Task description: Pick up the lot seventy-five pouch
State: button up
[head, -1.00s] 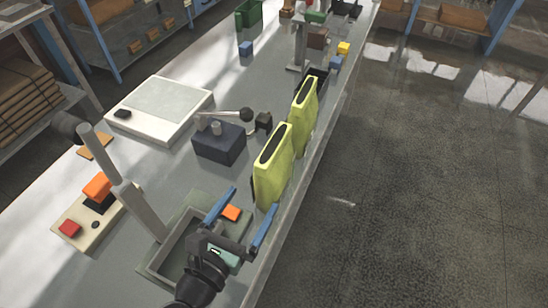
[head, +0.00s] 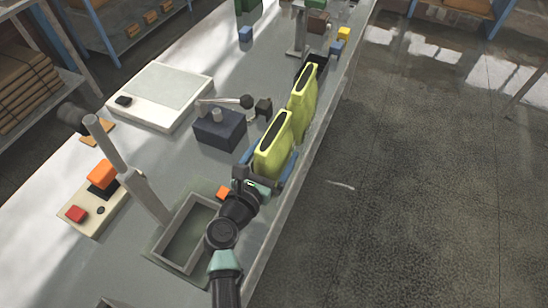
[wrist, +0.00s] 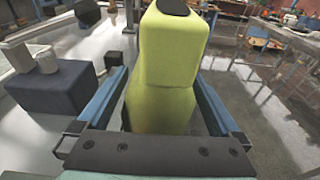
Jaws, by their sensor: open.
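Two yellow-green pouches with dark strips on top stand upright in line along the bench's right edge, the nearer pouch (head: 272,152) and the farther pouch (head: 303,92). I can read no lot number on either, so I cannot tell which is seventy-five. My gripper (head: 268,168) is open, with its blue fingers on either side of the nearer pouch's lower part. In the wrist view the pouch (wrist: 170,75) stands between the fingers, with a gap visible at its left side. Its base is hidden by the gripper.
A dark block with a lever (head: 219,130) stands left of the pouches. A white flat-topped device (head: 160,95) is farther left. A grey tray (head: 160,250) and a post (head: 145,195) stand near my arm. The bench's right edge is close, with open floor beyond.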

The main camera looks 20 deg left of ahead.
jog(key=shift+w, duration=0.25)
jog(key=c, duration=1.6)
jog(key=shift+r, duration=0.1)
